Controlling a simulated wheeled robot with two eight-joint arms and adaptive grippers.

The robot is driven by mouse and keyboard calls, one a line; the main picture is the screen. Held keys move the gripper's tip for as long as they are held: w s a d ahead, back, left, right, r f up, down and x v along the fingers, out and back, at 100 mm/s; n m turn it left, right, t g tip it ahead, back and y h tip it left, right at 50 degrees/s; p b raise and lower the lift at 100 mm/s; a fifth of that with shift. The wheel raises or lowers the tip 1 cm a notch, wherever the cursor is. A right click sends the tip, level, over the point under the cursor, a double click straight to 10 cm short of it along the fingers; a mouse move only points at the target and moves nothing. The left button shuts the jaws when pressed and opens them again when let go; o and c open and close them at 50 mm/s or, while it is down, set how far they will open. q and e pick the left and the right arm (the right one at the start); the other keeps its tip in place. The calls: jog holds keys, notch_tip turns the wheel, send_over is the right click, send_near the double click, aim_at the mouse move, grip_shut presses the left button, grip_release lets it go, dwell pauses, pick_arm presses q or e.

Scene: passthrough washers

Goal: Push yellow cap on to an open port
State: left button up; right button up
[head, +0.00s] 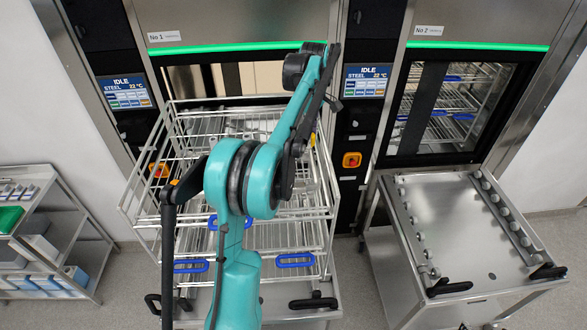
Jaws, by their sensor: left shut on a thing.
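My left arm reaches in from the bottom and across the wire rack (290,262) in front of the left washer. My left gripper (303,145) is dark and partly hidden by my own arm at the rack's right side. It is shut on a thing. A small yellow patch, which looks like the yellow cap (313,138), shows beside the gripper; most of it is hidden. I cannot make out an open port; my arm covers much of the rack. My right gripper is not in view.
The left washer's opening is behind the rack. The right washer (549,90) has a glass door with racks inside. A steel trolley (455,225) stands in front of it. A shelf cart (65,215) with bins is at the left. Blue clips (296,260) are on the rack.

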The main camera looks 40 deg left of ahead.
pick_arm(q)
jog(key=shift+m, duration=0.3)
jog(key=s+p, duration=0.2)
jog(key=s, duration=0.2)
jog(key=s+p, duration=0.2)
jog(key=s, duration=0.2)
jog(key=s+p, duration=0.2)
jog(key=s, duration=0.2)
jog(key=shift+a+f, duration=0.1)
jog(key=shift+f, duration=0.15)
notch_tip(320, 180, down, 3)
jog(key=shift+r+b, duration=0.15)
jog(key=shift+b, duration=0.65)
jog(key=shift+f+b, duration=0.45)
jog(key=shift+f, duration=0.45)
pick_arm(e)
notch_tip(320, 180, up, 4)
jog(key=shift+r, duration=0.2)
pick_arm(q)
jog(key=shift+r, duration=0.1)
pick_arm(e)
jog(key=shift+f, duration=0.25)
pick_arm(q)
jog(key=shift+f+b, duration=1.6)
jog(key=shift+f, duration=0.15)
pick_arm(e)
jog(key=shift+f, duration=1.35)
